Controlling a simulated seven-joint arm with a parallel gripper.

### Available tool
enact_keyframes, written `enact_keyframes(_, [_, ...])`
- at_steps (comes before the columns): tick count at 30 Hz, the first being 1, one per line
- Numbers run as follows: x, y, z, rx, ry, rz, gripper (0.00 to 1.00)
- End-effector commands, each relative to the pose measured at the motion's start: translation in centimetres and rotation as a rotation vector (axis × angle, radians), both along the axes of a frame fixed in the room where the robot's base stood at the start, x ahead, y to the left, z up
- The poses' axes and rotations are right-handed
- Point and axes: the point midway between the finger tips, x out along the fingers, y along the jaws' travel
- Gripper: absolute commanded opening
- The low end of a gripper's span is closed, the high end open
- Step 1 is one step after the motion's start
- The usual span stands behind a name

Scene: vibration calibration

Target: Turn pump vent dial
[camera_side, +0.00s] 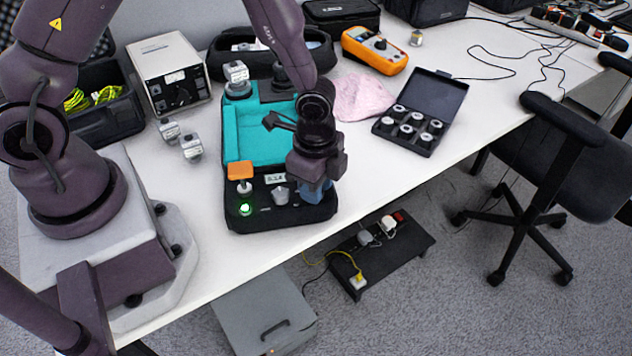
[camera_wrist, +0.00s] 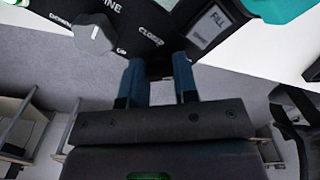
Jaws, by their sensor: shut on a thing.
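The pump unit is a black case (camera_side: 275,219) with a teal pad (camera_side: 242,135), on the white table in the side view. My gripper (camera_side: 315,194) is over the front right corner of its panel. In the wrist view, the two blue fingers of my gripper (camera_wrist: 159,66) are on either side of a dark part below the word "CLOSED". They are shut on it; I take it as the vent dial, which is mostly hidden. A grey faceted knob (camera_wrist: 94,33) is left of the fingers, and it also shows in the side view (camera_side: 280,195).
The panel has a green lit button (camera_side: 245,208) and an orange part (camera_side: 240,170). Small grey blocks (camera_side: 191,148) stand to the left. A pink cloth (camera_side: 361,97) and an open case of weights (camera_side: 411,130) are to the right. The table's front edge is close.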

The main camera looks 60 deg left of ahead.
Motion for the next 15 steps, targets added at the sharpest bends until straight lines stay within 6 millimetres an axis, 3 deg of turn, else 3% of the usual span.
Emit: enact_keyframes(15, [0.02, 0.00, 0.06, 0.000, -0.001, -0.073, 0.04])
